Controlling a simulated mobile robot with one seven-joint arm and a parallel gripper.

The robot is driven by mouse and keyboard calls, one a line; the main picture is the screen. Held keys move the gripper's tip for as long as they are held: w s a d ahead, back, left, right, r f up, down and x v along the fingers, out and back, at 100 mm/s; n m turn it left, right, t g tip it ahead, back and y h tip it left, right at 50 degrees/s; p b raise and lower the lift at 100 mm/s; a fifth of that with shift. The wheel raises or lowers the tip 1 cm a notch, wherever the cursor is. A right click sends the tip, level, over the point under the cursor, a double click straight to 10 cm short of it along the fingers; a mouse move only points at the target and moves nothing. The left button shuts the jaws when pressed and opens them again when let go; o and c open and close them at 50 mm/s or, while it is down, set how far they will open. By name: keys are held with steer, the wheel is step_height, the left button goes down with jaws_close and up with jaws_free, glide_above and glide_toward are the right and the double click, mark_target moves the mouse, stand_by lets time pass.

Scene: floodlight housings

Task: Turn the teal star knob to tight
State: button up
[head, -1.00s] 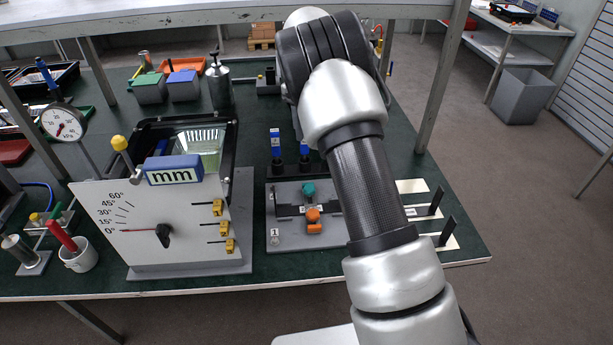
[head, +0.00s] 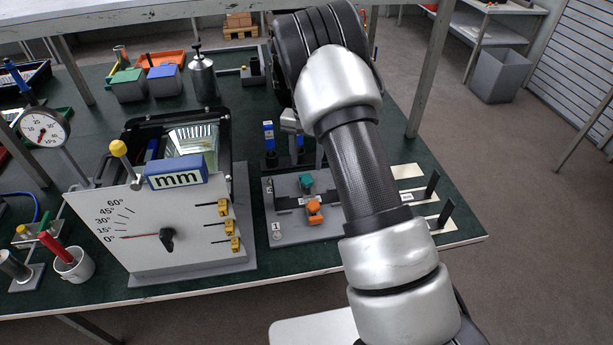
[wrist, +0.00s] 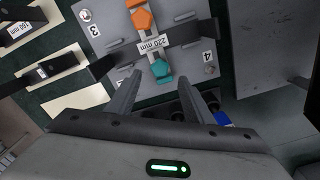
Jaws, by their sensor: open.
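The teal star knob (head: 306,181) sits on a grey fixture plate (head: 290,236), just behind an orange knob (head: 315,208). In the wrist view the teal knob (wrist: 160,69) lies ahead of my gripper (wrist: 163,82), roughly between the lines of the two fingers. The fingers are apart and hold nothing; I cannot tell how high they are above the knob. The orange knob (wrist: 142,20) is beyond the teal one, with a "220 mm" label between them. In the head view my arm hides most of the gripper.
A floodlight housing with an angle-scale panel (head: 130,226) and blue "mm" block (head: 176,172) stands left of the fixture. Blue-topped black posts (head: 269,140) stand behind it. Pale plates with black uprights (head: 433,185) lie to the right.

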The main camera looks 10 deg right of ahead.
mark_target(306, 180)
step_height(306, 180, down, 8)
steer(key=shift+r, duration=0.25)
steer(key=c, duration=1)
steer(key=shift+m+b, duration=0.3)
steer(key=shift+m, duration=0.2)
steer(key=shift+c, duration=0.2)
steer(key=shift+m, duration=0.3)
steer(key=o, duration=1)
steer(key=shift+o, duration=0.2)
steer(key=shift+r, duration=0.1)
